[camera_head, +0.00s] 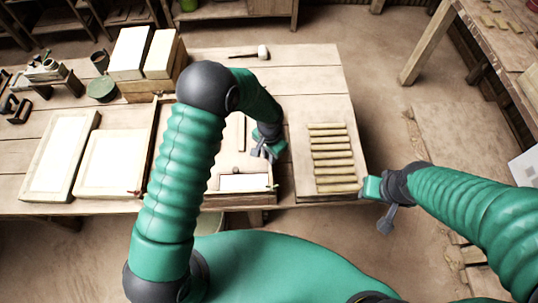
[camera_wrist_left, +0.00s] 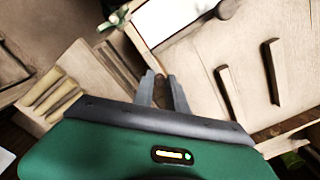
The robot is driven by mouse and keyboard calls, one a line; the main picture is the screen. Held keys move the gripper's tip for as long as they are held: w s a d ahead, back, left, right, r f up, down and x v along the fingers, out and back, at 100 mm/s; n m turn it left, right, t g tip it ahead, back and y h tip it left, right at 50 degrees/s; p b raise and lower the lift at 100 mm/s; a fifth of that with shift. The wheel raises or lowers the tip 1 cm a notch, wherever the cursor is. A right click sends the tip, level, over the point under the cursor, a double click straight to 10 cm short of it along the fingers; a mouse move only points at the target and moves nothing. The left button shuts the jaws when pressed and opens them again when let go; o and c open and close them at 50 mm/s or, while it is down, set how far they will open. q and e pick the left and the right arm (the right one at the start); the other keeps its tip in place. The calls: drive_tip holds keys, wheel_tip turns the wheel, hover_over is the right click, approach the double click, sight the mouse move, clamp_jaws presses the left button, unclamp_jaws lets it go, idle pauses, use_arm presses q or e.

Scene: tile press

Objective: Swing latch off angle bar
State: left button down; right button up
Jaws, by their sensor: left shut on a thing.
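My left gripper (camera_head: 264,152) reaches down over the right side of the wooden press. In the left wrist view its grey fingers (camera_wrist_left: 163,90) are shut on a small brown part that looks like the latch (camera_wrist_left: 160,79), mostly hidden between them. A thin wooden bar (camera_head: 241,132) lies just left of this gripper and may be the angle bar; I cannot tell for sure. The press frame (camera_head: 271,181) holds a white tile (camera_head: 243,182). My right gripper (camera_head: 387,219) hangs off the table's right edge, apart from everything; its finger gap is unclear.
A board with several narrow tan strips (camera_head: 333,163) lies to the right of the press. Two white-topped frames (camera_head: 112,163) lie to the left.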

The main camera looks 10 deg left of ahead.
use_arm(q)
drive_tip(key=c, duration=1.5)
unclamp_jaws()
drive_tip(key=shift+w+d, duration=0.1)
drive_tip(key=shift+w, duration=0.1)
drive_tip(key=shift+o, duration=0.8)
drive_tip(key=shift+w+f, duration=0.1)
drive_tip(key=shift+r, duration=0.3)
wheel_tip(320, 180, up, 16)
drive_tip(key=b, duration=0.2)
drive_tip(key=s+a+f+n+t+b, duration=0.2)
drive_tip(key=s+a+n, duration=0.4)
drive_tip(key=s, duration=0.8)
drive_tip(key=a+f+b, duration=0.1)
drive_tip(key=a+f, duration=0.1)
drive_tip(key=a, duration=0.1)
drive_tip(key=shift+t, duration=0.3)
